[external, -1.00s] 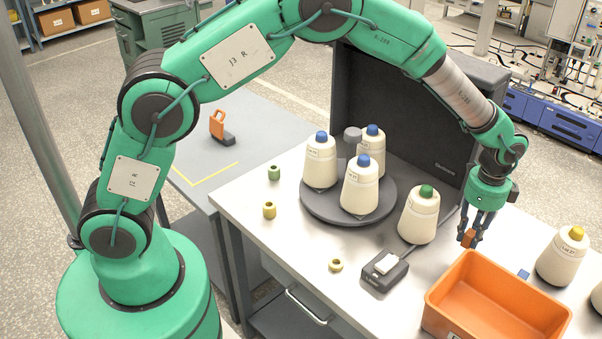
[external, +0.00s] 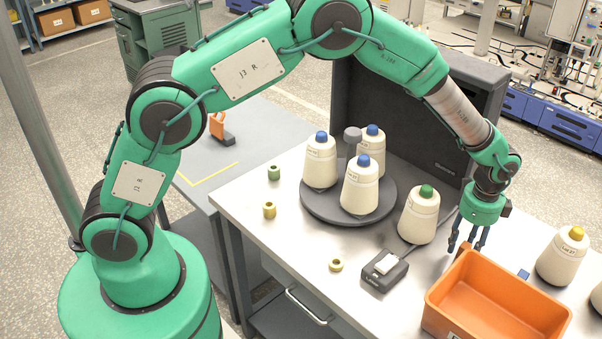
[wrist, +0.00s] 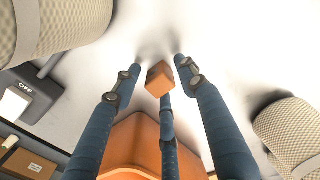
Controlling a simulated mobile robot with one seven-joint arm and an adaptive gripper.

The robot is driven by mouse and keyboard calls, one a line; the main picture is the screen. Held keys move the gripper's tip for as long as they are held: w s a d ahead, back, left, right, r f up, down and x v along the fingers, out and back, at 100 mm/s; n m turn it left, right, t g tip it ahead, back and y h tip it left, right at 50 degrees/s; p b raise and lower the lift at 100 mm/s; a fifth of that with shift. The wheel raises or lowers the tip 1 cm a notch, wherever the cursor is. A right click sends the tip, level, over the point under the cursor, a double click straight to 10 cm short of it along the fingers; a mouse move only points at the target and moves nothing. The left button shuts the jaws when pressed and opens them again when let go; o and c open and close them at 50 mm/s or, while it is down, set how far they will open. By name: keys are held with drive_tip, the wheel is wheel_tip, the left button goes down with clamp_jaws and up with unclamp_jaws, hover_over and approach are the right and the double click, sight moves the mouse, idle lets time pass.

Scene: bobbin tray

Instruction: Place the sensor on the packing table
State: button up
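A small orange block (wrist: 160,78), which seems to be the sensor, is at the light steel-topped table (external: 300,250). In the external view it (external: 462,249) is partly hidden by the orange bin and fingers. My three-fingered gripper (external: 467,243) points down around it, just behind the bin. In the wrist view the two side fingers of my gripper (wrist: 160,80) are spread well clear of the block; the middle finger's tip is close to or against it. A grey table (external: 262,120) with yellow corner lines stands at left; I cannot tell which table is the packing table.
The orange bin (external: 436,300) is close in front of my gripper. A green-topped bobbin (external: 418,218) and a yellow-topped bobbin (external: 562,258) flank it. A switch box (external: 385,272) lies left of the bin. Blue-topped bobbins stand on a round dark tray (external: 320,207). The grey table has free room.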

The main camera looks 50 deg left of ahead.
sight(465, 244)
drive_tip(key=shift+r, duration=0.1)
wheel_tip(465, 244, up, 12)
drive_tip(key=p, duration=0.2)
idle(0.7)
idle(0.3)
drive_tip(key=shift+r, duration=0.15)
drive_tip(key=s+a+r+n+t, duration=0.1)
drive_tip(key=s+a+r+n, duration=0.35)
drive_tip(key=a+r, duration=0.75)
drive_tip(key=s+a+r+n+t, duration=0.1)
drive_tip(key=s+a+r+n, duration=0.35)
drive_tip(key=a+r, duration=0.8)
drive_tip(key=s+a+r+n+t, duration=0.1)
drive_tip(key=s+a+n, duration=0.1)
drive_tip(key=s+a, duration=0.4)
drive_tip(key=s+a+r+n+t, duration=0.1)
drive_tip(key=s+a+n, duration=0.2)
drive_tip(key=s, duration=0.9)
drive_tip(key=s+a+r+n+t, duration=0.1)
drive_tip(key=s+a+n, duration=0.2)
drive_tip(key=s+a, duration=0.6)
drive_tip(key=shift+s+a+r+t, duration=0.2)
drive_tip(key=shift+s+r+t, duration=0.1)
drive_tip(key=shift+s, duration=0.05)
